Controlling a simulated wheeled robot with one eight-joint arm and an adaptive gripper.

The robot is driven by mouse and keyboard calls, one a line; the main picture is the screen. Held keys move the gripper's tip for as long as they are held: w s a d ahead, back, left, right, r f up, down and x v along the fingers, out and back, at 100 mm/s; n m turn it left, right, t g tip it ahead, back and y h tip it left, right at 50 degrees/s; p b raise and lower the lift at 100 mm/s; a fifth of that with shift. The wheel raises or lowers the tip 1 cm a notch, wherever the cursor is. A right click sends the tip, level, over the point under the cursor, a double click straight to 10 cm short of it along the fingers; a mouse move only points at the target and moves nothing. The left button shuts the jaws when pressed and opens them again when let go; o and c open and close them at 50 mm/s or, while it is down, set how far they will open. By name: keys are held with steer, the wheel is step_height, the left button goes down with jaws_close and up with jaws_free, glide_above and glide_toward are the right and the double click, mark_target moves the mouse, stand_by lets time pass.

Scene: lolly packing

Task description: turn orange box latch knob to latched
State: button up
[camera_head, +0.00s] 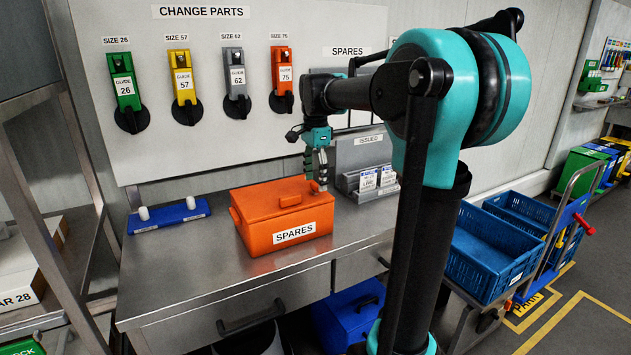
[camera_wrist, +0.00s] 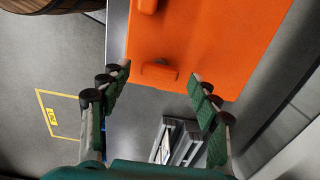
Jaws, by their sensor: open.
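A small orange latch knob (camera_wrist: 160,72) sticks out near the box's edge and appears between my fingertips in the wrist view. My gripper (camera_head: 317,180) points down at the box's right end, with its fingers open; in the wrist view the open fingers (camera_wrist: 158,77) lie on either side of the knob, with gaps and no visible contact. In the head view the fingers mostly hide the knob.
A grey holder with cards (camera_head: 368,180) stands just right of the box. A blue tray with white knobs (camera_head: 168,216) lies left. Coloured guides hang on the back panel (camera_head: 200,155). Blue crates (camera_head: 490,245) stand right of the bench. The bench front is clear.

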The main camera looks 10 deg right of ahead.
steer(key=shift+f, duration=0.5)
steer(key=c, duration=1.2)
steer(key=shift+o, duration=0.2)
